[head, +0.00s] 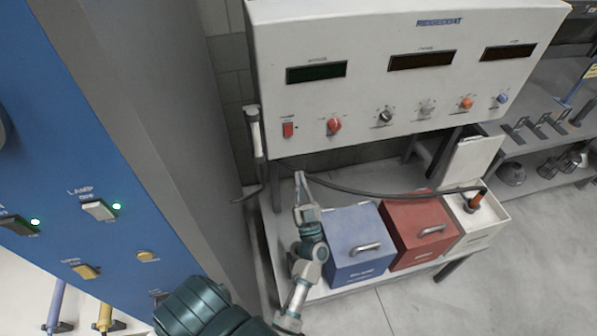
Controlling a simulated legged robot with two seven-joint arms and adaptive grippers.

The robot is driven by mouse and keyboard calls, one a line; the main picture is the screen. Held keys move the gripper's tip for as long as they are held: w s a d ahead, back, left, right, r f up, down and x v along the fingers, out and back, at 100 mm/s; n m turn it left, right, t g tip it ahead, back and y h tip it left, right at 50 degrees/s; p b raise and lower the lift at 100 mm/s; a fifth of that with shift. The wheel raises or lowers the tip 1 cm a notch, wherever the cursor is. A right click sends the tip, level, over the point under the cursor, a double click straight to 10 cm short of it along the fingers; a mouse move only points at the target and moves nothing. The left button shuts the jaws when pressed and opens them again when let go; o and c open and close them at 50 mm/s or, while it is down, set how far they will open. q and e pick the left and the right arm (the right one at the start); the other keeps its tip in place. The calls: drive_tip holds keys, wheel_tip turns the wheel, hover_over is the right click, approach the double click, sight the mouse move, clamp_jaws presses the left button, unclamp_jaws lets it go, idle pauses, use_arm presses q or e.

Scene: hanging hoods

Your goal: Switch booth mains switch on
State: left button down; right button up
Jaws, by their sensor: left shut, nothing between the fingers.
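A white control panel (405,80) marked RIDGECOAT stands at the back. My right gripper is not in view.
Several knobs run along the panel right of the switch, beginning with a red knob (334,126). A handheld tool (254,130) hangs at the panel's left side. Blue (345,230) and red (405,215) boxes stand below. A blue panel (60,150) with lit switches is at left.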

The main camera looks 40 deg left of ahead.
sight(289, 134)
use_arm(q)
drive_tip(key=w+a+r, duration=0.1)
drive_tip(key=w+a, duration=0.1)
drive_tip(key=w+a+r, duration=0.1)
drive_tip(key=w+a, duration=0.1)
drive_tip(key=a, duration=0.1)
drive_tip(key=w+a+r, duration=0.2)
drive_tip(key=shift+a, duration=0.15)
drive_tip(key=shift+w+a+b, duration=0.1)
drive_tip(key=shift+a+b, duration=0.15)
drive_tip(key=shift+b, duration=0.05)
drive_tip(key=shift+a, duration=0.1)
drive_tip(key=shift+r, duration=0.1)
drive_tip(key=shift+w+a+f+y+b, duration=0.25)
drive_tip(key=shift+f+b, duration=0.2)
drive_tip(key=shift+b, duration=0.7)
drive_tip(key=shift+r+p, duration=0.3)
